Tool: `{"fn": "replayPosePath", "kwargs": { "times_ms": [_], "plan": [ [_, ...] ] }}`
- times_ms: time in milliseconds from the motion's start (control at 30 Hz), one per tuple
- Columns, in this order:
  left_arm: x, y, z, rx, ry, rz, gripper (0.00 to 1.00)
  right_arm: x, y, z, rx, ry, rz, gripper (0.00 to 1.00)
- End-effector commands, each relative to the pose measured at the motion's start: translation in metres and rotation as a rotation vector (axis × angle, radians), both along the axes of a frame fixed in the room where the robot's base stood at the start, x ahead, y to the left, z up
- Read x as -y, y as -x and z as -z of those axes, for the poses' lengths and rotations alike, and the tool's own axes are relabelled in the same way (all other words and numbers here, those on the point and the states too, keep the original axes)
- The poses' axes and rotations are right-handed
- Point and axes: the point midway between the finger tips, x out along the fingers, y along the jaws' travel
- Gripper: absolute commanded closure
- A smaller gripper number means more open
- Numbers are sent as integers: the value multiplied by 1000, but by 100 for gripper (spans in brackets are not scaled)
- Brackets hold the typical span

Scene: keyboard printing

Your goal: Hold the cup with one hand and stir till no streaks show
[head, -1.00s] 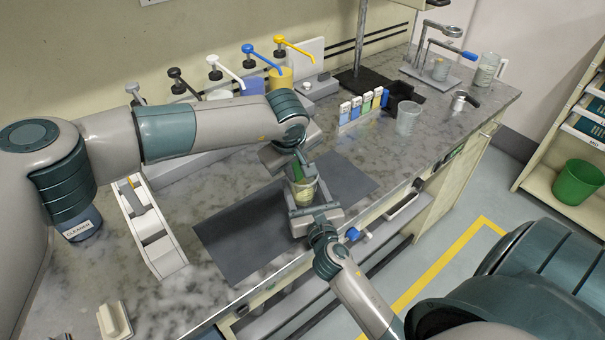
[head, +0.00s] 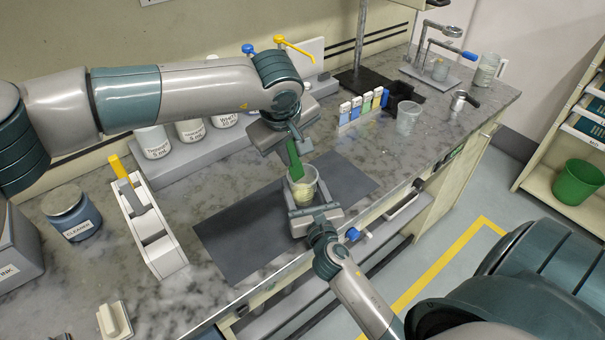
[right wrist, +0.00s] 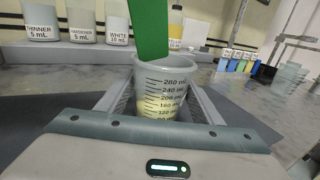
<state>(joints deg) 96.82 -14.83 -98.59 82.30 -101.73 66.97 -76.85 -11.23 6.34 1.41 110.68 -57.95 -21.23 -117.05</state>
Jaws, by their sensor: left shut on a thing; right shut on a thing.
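A clear graduated cup (head: 305,186) stands upright above the dark mat, with pale yellow contents low in it. It also shows in the right wrist view (right wrist: 162,85). My right gripper (head: 303,207) is shut around the cup from the front. My left gripper (head: 292,140) is above the cup, shut on a green flat stirrer (head: 295,162). The stirrer, also in the right wrist view (right wrist: 164,28), slants down to the cup's mouth; its lower end is at about rim height. I cannot make out streaks in the contents.
The dark mat (head: 235,240) lies under the cup. A white holder with a yellow-handled tool (head: 150,225) and a cleaner jar (head: 75,212) are left. Pump containers (head: 190,130) stand behind my left arm.

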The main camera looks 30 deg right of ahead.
Motion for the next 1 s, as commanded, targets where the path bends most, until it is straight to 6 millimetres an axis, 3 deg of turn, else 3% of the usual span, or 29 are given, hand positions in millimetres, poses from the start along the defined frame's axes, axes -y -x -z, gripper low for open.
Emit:
{"fn": "replayPosePath", "kwargs": {
  "times_ms": [267,1000],
  "plan": [
    [-6,3,-15,0,-3,-1,100,1,0,0,0,0,2,80],
    [-5,3,-16,0,-1,0,100,0,0,0,0,0,0,80]
  ]
}}
